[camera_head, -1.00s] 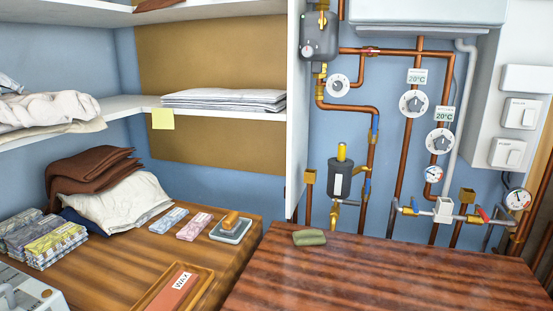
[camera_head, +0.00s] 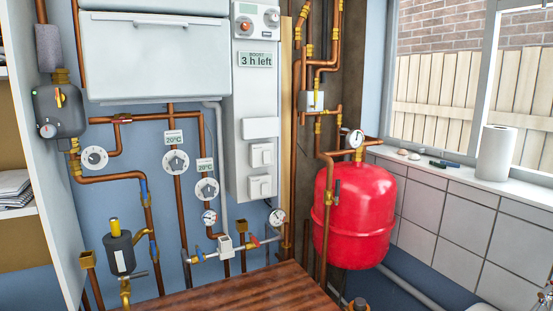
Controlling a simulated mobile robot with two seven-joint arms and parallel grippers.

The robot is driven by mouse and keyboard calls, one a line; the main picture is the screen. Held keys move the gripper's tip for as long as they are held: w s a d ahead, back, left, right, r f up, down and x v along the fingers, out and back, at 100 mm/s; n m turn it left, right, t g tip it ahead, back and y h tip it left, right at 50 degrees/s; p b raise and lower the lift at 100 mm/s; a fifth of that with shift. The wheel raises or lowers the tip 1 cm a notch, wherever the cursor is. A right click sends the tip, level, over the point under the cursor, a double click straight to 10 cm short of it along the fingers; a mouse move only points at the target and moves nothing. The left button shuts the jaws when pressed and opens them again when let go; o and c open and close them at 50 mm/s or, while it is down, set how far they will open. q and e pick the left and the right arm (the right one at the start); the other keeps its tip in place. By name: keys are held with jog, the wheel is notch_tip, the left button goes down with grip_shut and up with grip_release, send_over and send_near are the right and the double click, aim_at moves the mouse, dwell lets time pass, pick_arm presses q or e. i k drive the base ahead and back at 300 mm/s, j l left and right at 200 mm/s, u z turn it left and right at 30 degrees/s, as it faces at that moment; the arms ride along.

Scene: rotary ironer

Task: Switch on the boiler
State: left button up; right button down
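The white boiler (camera_head: 157,57) hangs on the blue wall at upper left, above copper pipes. To its right is a tall white control panel (camera_head: 242,120). Its top has a small red-orange knob (camera_head: 245,27) and a round grey dial (camera_head: 271,16). Below them a green display (camera_head: 255,59) reads "3 h left". Lower down are a blank cover (camera_head: 260,127), an upper rocker switch (camera_head: 262,155) and a lower rocker switch (camera_head: 260,187). Their labels and positions are too small to tell. Neither of my grippers is in view.
A wooden worktop (camera_head: 250,291) lies below the panel. Two dials (camera_head: 176,162) with 20°C tags sit on the pipes. A red tank (camera_head: 352,214) stands right of the panel. A windowsill (camera_head: 470,180) holds a paper roll (camera_head: 496,153). The space before the switches is clear.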

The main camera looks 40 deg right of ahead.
aim_at(266, 154)
jog(key=z, duration=1.05)
